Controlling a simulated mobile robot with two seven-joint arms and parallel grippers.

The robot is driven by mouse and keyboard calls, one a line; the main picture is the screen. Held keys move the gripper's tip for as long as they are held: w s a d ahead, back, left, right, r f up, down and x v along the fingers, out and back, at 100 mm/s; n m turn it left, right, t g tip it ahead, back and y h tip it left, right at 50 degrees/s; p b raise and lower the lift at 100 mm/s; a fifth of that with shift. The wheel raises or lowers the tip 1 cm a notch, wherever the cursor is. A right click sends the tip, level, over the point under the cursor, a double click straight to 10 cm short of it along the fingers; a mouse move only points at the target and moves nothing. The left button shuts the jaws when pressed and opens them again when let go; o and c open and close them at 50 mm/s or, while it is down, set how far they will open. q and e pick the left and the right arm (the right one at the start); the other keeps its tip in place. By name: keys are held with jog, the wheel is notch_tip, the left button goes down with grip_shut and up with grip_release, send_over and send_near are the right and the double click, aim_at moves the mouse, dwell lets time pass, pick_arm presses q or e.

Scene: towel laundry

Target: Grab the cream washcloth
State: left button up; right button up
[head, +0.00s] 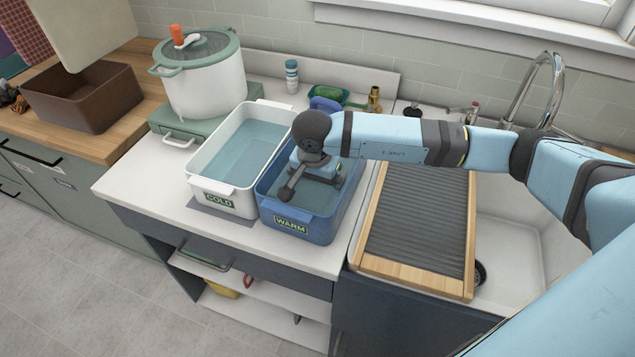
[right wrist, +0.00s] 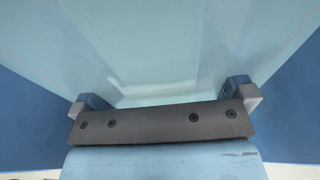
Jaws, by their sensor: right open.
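No cream washcloth can be made out as such in either view. My right gripper (head: 312,185) is over the blue tub labelled WARM (head: 292,226); the arm and wrist hide part of the tub's inside. In the right wrist view the gripper (right wrist: 165,98) is open, its fingers wide apart with pale blue water (right wrist: 190,60) between them and nothing held. My left gripper is not in view.
A white tub labelled COLD (head: 222,183) with water stands left of the blue tub. A lidded pot (head: 203,85) and brown basket (head: 85,97) are further left. A ribbed washboard (head: 418,220) lies by the sink (head: 512,250), and a faucet (head: 545,85) rises behind.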

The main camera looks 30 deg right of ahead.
jog(key=shift+f, duration=0.15)
jog(key=c, duration=0.9)
jog(key=shift+c, duration=0.2)
